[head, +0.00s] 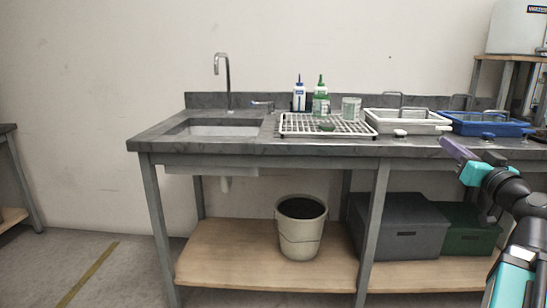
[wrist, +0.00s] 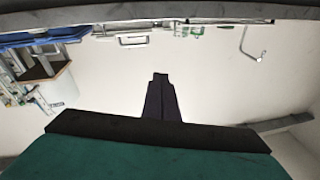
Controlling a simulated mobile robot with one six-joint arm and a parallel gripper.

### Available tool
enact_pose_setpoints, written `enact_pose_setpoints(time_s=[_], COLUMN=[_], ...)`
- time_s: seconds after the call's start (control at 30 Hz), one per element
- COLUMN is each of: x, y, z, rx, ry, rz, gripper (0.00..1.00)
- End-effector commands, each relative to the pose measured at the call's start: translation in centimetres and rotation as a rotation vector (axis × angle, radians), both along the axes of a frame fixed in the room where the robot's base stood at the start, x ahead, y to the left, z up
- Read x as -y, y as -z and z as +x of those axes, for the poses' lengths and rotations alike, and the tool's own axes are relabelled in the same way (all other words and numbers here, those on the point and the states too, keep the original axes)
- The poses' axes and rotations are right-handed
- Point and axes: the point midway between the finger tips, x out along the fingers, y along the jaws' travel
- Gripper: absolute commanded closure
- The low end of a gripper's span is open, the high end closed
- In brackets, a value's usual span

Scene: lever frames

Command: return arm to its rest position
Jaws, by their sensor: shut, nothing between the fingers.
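My arm reaches in from the right edge of the head view, in front of the counter's right part. My gripper (head: 452,146) points up and to the left, close to the counter's front edge in the picture. In the wrist view the two dark fingers (wrist: 160,78) lie together with nothing between them. The wrist view is upside down and shows mostly bare wall beyond the fingers.
The counter (head: 255,147) holds a sink (head: 212,130), a white rack (head: 300,125) with bottles, a white tray (head: 405,121) and a blue tray (head: 485,125). A bucket (head: 301,228) and a grey box (head: 400,228) stand on the lower shelf. The floor at left is clear.

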Motion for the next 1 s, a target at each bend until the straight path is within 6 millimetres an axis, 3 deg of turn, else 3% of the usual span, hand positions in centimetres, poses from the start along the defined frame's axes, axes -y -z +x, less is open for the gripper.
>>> enact_pose_setpoints(time_s=[0.2, 0.5, 0.8, 1.0], x=[-2.5, -6.8, -12.1, -15.9], y=[2.8, 8.6, 15.1, 19.7], z=[4.2, 8.6, 11.3, 12.0], rx=[-0.087, -0.228, -0.388, -0.505], ry=[-0.065, -0.145, -0.228, -0.283], rz=[0.052, 0.090, 0.115, 0.126], gripper=[1.00, 1.00, 1.00, 1.00])
